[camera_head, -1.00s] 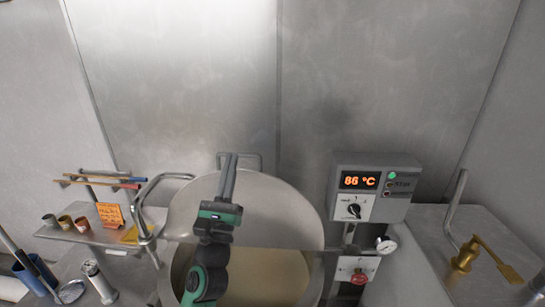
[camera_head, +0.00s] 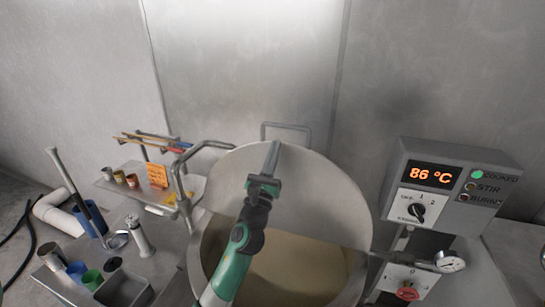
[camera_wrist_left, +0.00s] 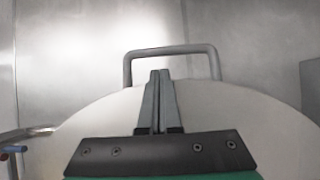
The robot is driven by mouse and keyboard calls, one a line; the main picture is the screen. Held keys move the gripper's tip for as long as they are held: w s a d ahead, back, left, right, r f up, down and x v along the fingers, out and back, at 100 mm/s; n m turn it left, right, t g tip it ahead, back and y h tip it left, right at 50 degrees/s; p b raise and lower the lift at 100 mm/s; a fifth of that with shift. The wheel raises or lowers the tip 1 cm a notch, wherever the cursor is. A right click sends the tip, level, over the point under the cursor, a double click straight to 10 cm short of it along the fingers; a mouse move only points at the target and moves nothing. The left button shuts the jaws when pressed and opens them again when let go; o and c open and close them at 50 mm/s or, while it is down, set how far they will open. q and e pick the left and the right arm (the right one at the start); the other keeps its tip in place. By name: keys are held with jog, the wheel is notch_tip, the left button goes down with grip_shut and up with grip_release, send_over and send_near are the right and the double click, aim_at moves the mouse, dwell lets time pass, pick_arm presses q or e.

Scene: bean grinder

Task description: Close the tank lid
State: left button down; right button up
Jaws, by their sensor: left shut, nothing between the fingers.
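The tank (camera_head: 212,262) stands in the middle of the head view, with beige contents showing inside. Its pale grey lid (camera_head: 320,205) is raised and tilted up at the back, leaving the front of the opening uncovered. A bent bar handle (camera_head: 300,128) rises from the lid's top edge; it also shows in the left wrist view (camera_wrist_left: 170,51). My left gripper (camera_head: 273,147) is shut and empty, in front of the lid, with its fingertips just below the handle in the picture. In the left wrist view the fingers (camera_wrist_left: 160,75) are together; I cannot tell whether they touch the lid. My right gripper is not in view.
A bent metal pipe (camera_head: 180,170) rises at the tank's left. A small shelf (camera_head: 118,187) and a side table with cups (camera_head: 92,279) lie further left.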

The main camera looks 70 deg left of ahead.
pick_arm(q)
jog(key=x, duration=0.5)
jog(key=shift+w+a+r, duration=0.2)
jog(key=shift+r, duration=0.05)
jog(key=shift+s+d+b, duration=0.1)
jog(key=shift+d+b, duration=0.05)
jog(key=shift+b, duration=0.25)
